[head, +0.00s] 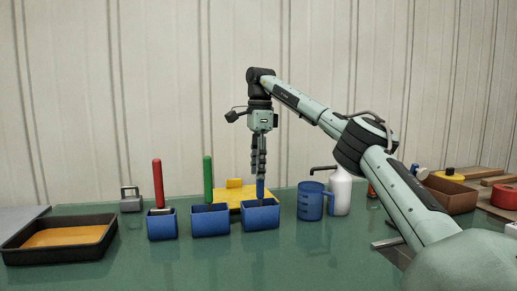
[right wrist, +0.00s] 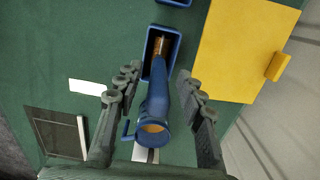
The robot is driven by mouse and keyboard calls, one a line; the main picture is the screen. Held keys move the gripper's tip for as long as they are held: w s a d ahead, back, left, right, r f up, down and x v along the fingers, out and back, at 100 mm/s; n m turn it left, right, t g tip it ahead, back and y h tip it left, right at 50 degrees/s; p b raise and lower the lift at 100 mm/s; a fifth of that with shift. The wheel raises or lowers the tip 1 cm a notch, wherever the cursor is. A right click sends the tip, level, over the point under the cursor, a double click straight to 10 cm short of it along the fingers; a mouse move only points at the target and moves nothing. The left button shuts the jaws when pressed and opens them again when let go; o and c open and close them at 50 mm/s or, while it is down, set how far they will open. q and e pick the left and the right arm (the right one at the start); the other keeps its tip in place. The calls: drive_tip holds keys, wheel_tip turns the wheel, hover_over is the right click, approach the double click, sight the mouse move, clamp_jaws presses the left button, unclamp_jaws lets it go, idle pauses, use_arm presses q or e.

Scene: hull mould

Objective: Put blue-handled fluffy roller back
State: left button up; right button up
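The blue-handled fluffy roller (head: 260,188) stands in the right-hand blue bin (head: 261,215), with only its handle showing above the rim. The bin hides its head. My right gripper (head: 259,174) points down right over this handle. In the right wrist view the blue handle (right wrist: 157,88) lies between the two spread fingers, with a gap on each side. The fingers look open and hold nothing. The same bin (right wrist: 174,68) shows beyond the fingertips. My left gripper is not in view.
A red-handled tool (head: 157,183) and a green-handled tool (head: 208,178) stand in the other blue bins to the left. A blue jug (head: 311,203) and white spray bottle (head: 341,192) are close on the right. A yellow board (head: 234,193) lies behind. A black tray (head: 60,238) sits far left.

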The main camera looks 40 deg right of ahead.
drive_tip(key=shift+d+r, duration=0.1)
drive_tip(key=shift+r, duration=3.45)
